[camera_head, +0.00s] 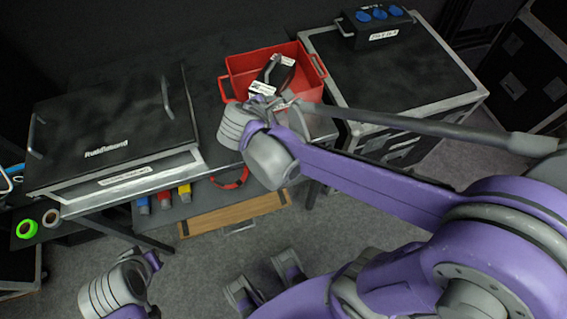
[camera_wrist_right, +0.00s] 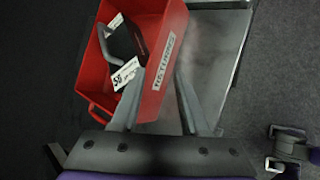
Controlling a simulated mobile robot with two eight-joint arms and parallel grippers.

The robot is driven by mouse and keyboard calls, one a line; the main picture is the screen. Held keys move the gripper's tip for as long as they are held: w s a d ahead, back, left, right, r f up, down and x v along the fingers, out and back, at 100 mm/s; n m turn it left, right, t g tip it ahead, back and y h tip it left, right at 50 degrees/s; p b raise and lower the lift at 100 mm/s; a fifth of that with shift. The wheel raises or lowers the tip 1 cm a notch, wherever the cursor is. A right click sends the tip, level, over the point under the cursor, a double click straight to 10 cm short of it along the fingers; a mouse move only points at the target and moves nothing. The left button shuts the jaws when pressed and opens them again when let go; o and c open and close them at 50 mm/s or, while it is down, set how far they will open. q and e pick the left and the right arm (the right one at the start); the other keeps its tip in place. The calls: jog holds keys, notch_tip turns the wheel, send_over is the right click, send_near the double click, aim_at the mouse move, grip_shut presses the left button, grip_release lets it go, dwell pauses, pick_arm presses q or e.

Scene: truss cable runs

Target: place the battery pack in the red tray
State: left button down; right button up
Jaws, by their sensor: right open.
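The red tray (camera_head: 244,64) stands at the back between two dark cases; it also shows in the right wrist view (camera_wrist_right: 174,24). A black battery pack (camera_head: 272,70) with a grey handle and white labels lies inside the tray; it also shows in the right wrist view (camera_wrist_right: 124,45). My right gripper (camera_head: 280,93) is open at the tray's near side. In the right wrist view its fingers (camera_wrist_right: 158,80) are spread on either side of the tray's labelled wall, with nothing held between them. The wrist partly hides the tray's front. Part of my left arm shows at bottom left, without its fingers.
A large dark case (camera_head: 110,125) stands left of the tray. Another case (camera_head: 400,70) stands right of it, with a black box with blue connectors (camera_head: 375,22) on top. Yellow, red and blue items and a wooden board (camera_head: 232,212) are lower down. Tape rolls (camera_head: 27,229) lie at left.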

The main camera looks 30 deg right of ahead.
jog(key=s+a+f+m+y, duration=0.2)
jog(key=s+a+m+y, duration=0.1)
jog(key=s+m, duration=0.5)
jog(key=s+a+f+m+y, duration=0.3)
jog(key=s+a+m+y, duration=0.1)
jog(key=s+m, duration=0.4)
jog(key=shift+f+g+y, duration=0.3)
jog(key=shift+g+y, duration=0.1)
jog(key=r+p, duration=0.2)
jog(key=w+r+p, duration=0.1)
jog(key=r+p, duration=0.1)
jog(key=shift+r, duration=0.25)
